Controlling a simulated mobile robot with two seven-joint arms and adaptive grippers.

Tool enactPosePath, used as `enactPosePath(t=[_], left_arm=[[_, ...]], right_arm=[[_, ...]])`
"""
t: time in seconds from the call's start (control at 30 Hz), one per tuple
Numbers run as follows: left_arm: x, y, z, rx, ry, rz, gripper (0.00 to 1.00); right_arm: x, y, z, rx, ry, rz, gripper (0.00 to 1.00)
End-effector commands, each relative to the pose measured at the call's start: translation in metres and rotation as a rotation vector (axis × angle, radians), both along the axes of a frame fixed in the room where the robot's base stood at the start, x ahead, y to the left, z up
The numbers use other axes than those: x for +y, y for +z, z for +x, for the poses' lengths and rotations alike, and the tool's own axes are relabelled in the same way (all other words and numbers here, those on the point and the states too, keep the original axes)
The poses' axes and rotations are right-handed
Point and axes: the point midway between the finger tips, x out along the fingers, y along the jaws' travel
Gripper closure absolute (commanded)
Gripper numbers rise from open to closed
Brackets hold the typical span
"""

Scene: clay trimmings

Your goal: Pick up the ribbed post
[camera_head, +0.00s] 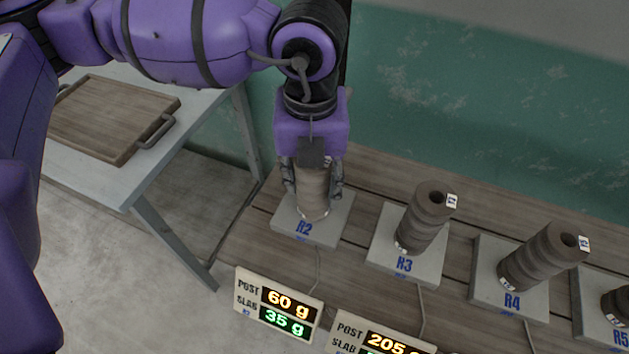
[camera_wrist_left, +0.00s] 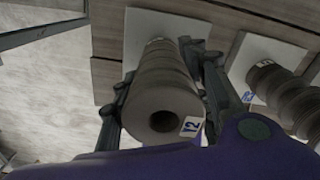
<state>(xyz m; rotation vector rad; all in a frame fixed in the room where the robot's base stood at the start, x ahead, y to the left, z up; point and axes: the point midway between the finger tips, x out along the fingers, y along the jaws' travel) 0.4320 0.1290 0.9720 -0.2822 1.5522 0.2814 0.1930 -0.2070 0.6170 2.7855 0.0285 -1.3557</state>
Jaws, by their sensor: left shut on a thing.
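The grey-brown ribbed post (camera_head: 313,202) stands upright over the pale slab marked R2 (camera_head: 285,224). My left gripper (camera_head: 312,192) comes down from above and is shut on this post, with one finger on each side. In the left wrist view the ribbed post (camera_wrist_left: 162,95) shows its round end with a dark hole and a small white tag, between the fingers (camera_wrist_left: 165,98). Its lower end is at the slab (camera_wrist_left: 140,25); I cannot tell whether it still touches. My right gripper is not in view.
Similar ribbed posts stand on slabs R3 (camera_head: 380,255), R4 (camera_head: 485,285) and R5 to the right. Two displays stand in front; the left display (camera_head: 278,303) reads post 60 g, slab 35 g. A grey table (camera_head: 150,172) with a wooden board (camera_head: 105,120) is at left.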

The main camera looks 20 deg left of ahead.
Motion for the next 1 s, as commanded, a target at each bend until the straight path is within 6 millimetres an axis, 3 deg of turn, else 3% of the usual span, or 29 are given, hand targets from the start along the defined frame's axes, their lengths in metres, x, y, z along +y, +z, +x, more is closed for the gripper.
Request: enactPosePath(t=[0.03,0.17,0.6,0.77,1.0], left_arm=[[0.000,0.000,0.000,0.000,0.000,0.001,0.84],[0.000,0.000,0.000,0.000,0.000,0.001,1.00],[0.000,0.008,0.000,-0.001,0.000,0.000,1.00],[-0.001,0.032,0.001,-0.006,-0.001,-0.002,1.00],[-0.027,0.086,-0.036,-0.008,-0.009,-0.004,1.00]], right_arm=[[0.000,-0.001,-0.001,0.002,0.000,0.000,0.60],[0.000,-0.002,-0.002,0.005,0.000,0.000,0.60],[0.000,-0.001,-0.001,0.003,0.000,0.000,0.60],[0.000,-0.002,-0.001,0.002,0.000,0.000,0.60],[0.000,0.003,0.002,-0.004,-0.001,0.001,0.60]])
